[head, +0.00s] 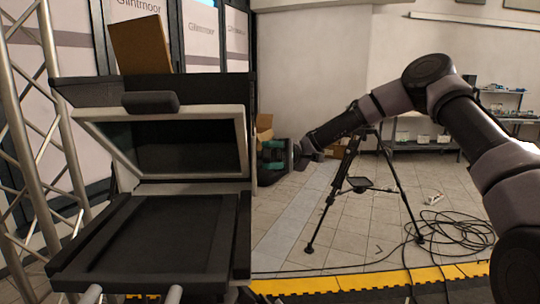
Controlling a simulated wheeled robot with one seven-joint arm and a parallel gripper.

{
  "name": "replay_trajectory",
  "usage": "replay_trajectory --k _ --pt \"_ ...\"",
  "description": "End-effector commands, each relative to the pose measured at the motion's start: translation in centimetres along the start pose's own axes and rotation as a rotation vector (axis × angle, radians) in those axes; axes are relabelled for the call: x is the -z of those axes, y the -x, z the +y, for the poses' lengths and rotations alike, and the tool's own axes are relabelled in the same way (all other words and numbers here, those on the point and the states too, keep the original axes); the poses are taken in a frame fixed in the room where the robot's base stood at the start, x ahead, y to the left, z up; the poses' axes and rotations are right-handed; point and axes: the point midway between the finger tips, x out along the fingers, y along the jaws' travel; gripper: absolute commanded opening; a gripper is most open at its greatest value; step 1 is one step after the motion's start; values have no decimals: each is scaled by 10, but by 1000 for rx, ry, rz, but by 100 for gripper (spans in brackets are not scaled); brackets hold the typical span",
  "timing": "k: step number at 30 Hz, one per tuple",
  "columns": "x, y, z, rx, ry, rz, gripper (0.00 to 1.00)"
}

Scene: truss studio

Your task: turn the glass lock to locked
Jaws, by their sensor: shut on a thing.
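A dark copy stand-like unit (155,240) with a flat bed stands at the left. Its glass frame (160,113), with a pale rim, is tilted up over the bed, and a dark padded bar lies along its top edge. My gripper (268,157) is at the right side of the unit, beside the frame's right edge. Its teal finger pads are a little apart, one above the other, shut on a small dark part between them, which seems to be the glass lock. The lock itself is mostly hidden, so its position cannot be told.
A brown board (140,44) leans on top of the unit. A metal truss (35,120) stands at the far left. A black tripod (350,190) stands behind my arm, with coiled cables (450,232) on the tiles to its right. Yellow edging (370,282) crosses the front floor.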

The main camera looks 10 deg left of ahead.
Motion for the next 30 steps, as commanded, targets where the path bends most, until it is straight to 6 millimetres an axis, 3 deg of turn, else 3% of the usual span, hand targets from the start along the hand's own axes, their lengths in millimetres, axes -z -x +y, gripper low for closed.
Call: replay_trajectory --k 8,9,11,23,30 --pt "0 0 0 0 -1 0 0" --pt "0 0 0 0 -1 0 52" --pt "0 0 0 0 -1 0 70" --pt "0 6 0 0 1 1 70" --pt "0 50 1 3 3 3 70"
